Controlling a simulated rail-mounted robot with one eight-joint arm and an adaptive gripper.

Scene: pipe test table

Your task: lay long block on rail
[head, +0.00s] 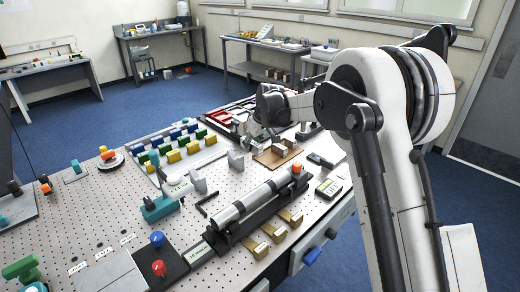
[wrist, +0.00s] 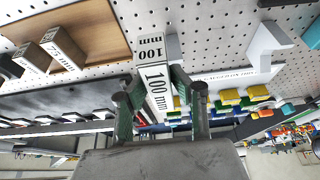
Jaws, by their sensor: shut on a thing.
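The long block (wrist: 156,88) is pale with dark edges and marked "100 mm" on two faces. My gripper (wrist: 158,78) is shut on it, with one green-grey finger on each side, in the wrist view. Its upper end points away from my palm, near the edge of a brown wooden board (wrist: 95,28). In the head view my gripper (head: 268,132) is over the far middle of the table, and I cannot make out the block there. A long black rail (head: 262,212) carrying a silver pipe (head: 258,197) lies at the near right; I cannot tell whether it is the task's rail.
Two shorter blocks, one marked "75 mm" (wrist: 60,54), stand on the wooden board. Grey notched supports (head: 237,160) stand left of it. A tray of coloured blocks (head: 172,156) lies further left. Red-framed holders are behind. Bare perforated tabletop (head: 125,200) shows at left.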

